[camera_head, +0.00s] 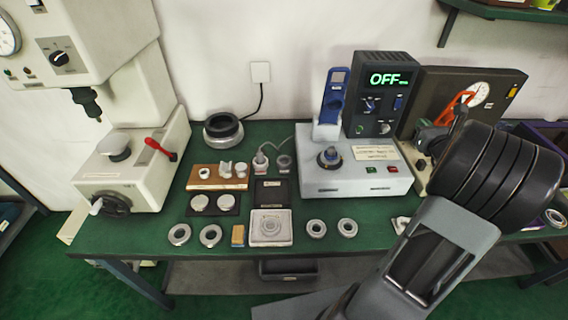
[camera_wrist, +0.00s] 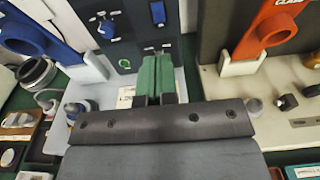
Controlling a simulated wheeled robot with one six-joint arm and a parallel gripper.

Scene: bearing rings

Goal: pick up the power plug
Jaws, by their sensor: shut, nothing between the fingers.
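The power plug (camera_head: 261,158) is a small pale grey plug with a grey cord, standing at the middle back of the green table, left of the white-grey device. In the wrist view the plug (camera_wrist: 47,103) shows small at the left edge, below the black ring. My gripper (camera_wrist: 156,62) has green finger pads that are together and empty, in front of the dark control panel. It is well to the right of the plug, apart from it.
The grey device (camera_head: 355,180) with a blue tool and a panel reading OFF stands right of the plug. A wooden block (camera_head: 217,184), black ring (camera_head: 223,131) and several metal rings lie around it. A press (camera_head: 130,160) stands at left.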

